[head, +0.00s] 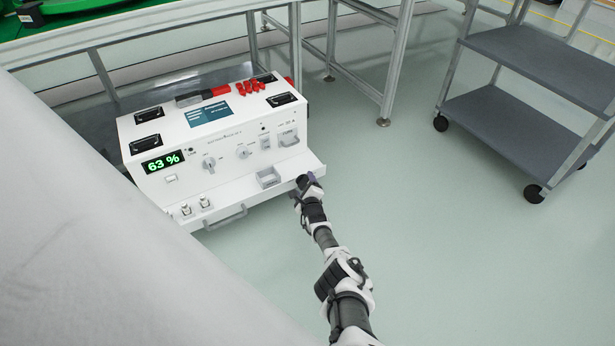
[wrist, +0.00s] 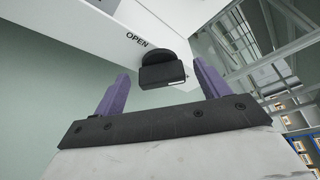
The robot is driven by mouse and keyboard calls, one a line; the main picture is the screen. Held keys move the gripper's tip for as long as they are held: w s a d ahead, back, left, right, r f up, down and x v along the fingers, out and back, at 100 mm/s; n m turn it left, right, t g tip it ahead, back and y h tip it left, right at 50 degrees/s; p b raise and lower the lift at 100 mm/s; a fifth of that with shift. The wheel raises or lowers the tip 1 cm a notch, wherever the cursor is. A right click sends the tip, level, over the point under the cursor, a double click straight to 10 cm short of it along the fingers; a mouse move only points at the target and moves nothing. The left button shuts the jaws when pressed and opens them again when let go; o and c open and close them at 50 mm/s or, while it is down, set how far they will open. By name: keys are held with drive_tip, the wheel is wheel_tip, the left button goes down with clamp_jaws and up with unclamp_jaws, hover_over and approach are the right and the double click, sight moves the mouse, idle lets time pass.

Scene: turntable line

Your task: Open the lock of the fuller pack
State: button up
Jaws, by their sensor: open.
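A white pack (head: 215,150) with a green "63 %" display (head: 163,162) stands at the left in the head view. It is the only pack with a readout that I see. In the wrist view a black lock knob (wrist: 163,75) sticks out from a white face of the pack (wrist: 85,25), beside the word "OPEN". My gripper (head: 307,181) is at the pack's lower right front corner. Its two purple fingers are open, one on each side of the knob; I cannot tell if they touch it. In the head view my gripper hides the knob.
A metal-framed bench (head: 175,14) stands behind the pack. A grey two-shelf trolley (head: 510,118) is at the right. A large pale surface (head: 95,250) fills the lower left. The floor (head: 460,260) between my arm and the trolley is clear.

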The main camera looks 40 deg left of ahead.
drive_tip(key=p+v, duration=1.2)
drive_tip(key=v, duration=0.1)
drive_tip(key=shift+d, duration=0.2)
drive_tip(key=shift+s+r, duration=0.1)
